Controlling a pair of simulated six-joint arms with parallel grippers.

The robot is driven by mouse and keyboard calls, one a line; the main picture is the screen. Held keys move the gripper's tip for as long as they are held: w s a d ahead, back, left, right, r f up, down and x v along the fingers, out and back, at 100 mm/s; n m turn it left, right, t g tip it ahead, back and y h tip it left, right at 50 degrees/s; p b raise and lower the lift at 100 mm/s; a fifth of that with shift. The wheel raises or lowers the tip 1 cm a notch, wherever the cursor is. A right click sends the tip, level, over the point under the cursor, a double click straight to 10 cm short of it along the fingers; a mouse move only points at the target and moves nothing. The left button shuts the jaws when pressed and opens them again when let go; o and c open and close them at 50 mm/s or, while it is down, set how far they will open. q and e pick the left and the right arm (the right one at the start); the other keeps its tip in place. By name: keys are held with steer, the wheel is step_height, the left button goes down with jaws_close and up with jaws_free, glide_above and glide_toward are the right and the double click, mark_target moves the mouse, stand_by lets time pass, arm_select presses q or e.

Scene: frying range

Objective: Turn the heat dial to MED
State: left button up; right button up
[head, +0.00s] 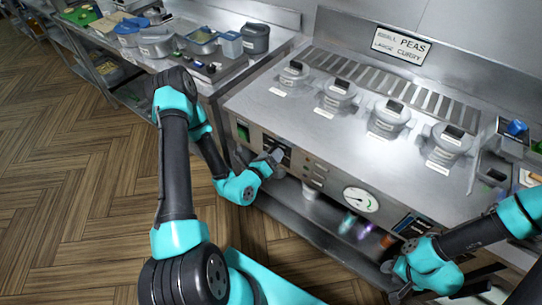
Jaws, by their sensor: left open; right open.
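The front panel (315,172) of the steel frying range faces me. My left gripper (272,157) is at the left part of this panel, close against it, with its jaws open. The gripper covers the panel there, so I cannot make out the heat dial or its setting, nor whether I touch it. A round white gauge (360,200) with a needle sits further right on the panel. My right gripper (393,290) is open and low at the bottom right, in front of the range and apart from the panel.
Several lidded pots (338,94) are set in the range top (280,110). A green switch (243,132) is left of my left gripper. A lower shelf (300,205) juts out below the panel. The wooden floor (80,170) at left is clear.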

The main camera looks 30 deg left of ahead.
arm_select(q)
steer(key=c, duration=0.9)
steer(key=shift+m, duration=0.5)
steer(key=m, duration=1.5)
steer(key=m+h, duration=0.1)
steer(key=m, duration=0.7)
steer(key=shift+d+f, duration=0.15)
steer(key=shift+d, duration=0.1)
steer(key=shift+m, duration=0.4)
